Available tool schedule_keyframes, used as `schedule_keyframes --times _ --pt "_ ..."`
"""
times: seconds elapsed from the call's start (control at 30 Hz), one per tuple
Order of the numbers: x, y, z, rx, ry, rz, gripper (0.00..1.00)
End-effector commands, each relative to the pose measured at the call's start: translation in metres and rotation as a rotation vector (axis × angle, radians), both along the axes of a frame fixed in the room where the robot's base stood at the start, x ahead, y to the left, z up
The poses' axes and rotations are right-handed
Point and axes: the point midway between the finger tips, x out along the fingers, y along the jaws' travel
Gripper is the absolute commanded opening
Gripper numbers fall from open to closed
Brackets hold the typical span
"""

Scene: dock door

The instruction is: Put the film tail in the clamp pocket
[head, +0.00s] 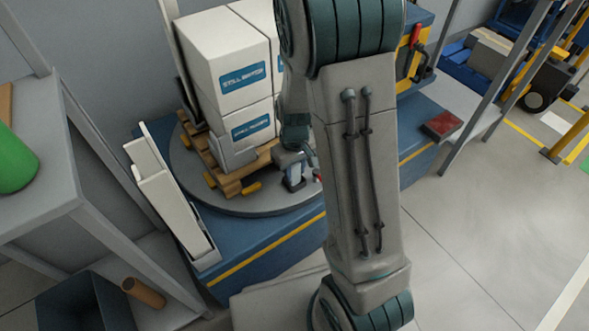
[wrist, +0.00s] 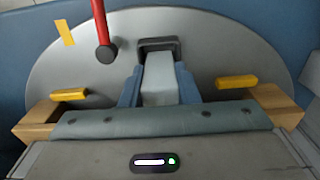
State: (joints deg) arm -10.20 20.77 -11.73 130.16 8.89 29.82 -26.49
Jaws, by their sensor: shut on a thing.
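My gripper (wrist: 158,88) is at the bottom of the wrist view, its two blue fingers shut on the pale film tail (wrist: 160,72). The tail runs forward between the fingers to a dark-framed clamp pocket (wrist: 158,43) on the grey turntable. The tail's far end meets the frame; I cannot tell how deep it sits inside. A red lever (wrist: 99,22) with a dark round end stands left of the pocket. In the head view my gripper (head: 294,182) is low beside the pallet, partly hidden by my arm; the tail and pocket are not clear there.
White cartons (head: 225,60) stand on a wooden pallet (head: 232,182) on the round turntable (head: 260,207). Yellow blocks (wrist: 237,82) and pallet ends lie either side of my fingers. A white upright piece (head: 165,195) stands left. A grey shelf (head: 50,190) is far left; open floor lies right.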

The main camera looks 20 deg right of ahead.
Motion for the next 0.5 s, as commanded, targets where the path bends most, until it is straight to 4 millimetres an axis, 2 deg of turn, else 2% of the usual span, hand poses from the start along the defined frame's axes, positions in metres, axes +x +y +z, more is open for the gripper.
schedule_keyframes --times 0.17,0.2,0.23,0.27,0.5 --pt "0.0000 0.0001 -0.0047 0.000 0.000 0.000 0.07" --pt "0.0001 0.0001 -0.0030 0.000 0.000 0.001 0.39" --pt "0.0001 0.0001 -0.0029 0.000 0.000 0.001 0.48" --pt "0.0000 0.0001 -0.0030 0.000 0.000 0.001 0.50" --pt "0.0000 0.0001 -0.0026 0.000 0.000 0.001 0.50"
